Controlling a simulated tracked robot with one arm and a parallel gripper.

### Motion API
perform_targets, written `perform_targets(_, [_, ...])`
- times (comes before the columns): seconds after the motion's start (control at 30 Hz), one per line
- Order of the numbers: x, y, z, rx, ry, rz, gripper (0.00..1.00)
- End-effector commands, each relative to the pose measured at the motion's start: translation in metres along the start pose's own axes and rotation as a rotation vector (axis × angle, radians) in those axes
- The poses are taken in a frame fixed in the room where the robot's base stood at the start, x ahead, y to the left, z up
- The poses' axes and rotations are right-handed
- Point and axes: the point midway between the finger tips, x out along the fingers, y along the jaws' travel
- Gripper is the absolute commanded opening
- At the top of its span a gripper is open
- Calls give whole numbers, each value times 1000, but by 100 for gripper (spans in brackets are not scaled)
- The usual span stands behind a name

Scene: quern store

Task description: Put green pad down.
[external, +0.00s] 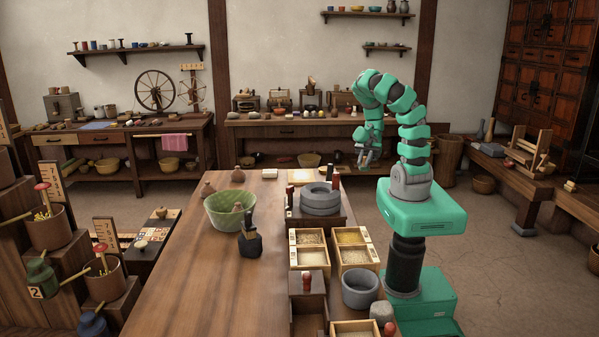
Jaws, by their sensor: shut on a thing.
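My gripper (367,160) is held up in the air, to the right of the grey quern stones and higher in the picture than the tabletop. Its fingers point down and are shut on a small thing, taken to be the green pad. The pad is too small, and too close in colour to my green arm, to make out its shape. No other green pad can be made out on the table (175,270).
The table bears a green bowl (222,215), a dark pot (250,244), quern stones (320,198), wooden grain boxes (352,236) and a grey stone bowl (360,292). The table's left part is clear. A bench (285,131) stands behind.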

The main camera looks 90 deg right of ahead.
Motion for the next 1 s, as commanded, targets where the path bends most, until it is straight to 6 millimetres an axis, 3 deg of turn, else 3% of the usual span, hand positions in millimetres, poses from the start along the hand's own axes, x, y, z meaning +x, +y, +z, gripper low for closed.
perform_targets(0.2, [5,0,11,0,-1,0,0])
perform_targets(0.57, [6,2,12,-2,-1,1,0])
perform_targets(0.67, [7,14,14,-5,-1,-1,0])
perform_targets(1.0, [18,90,18,-5,5,-2,0])
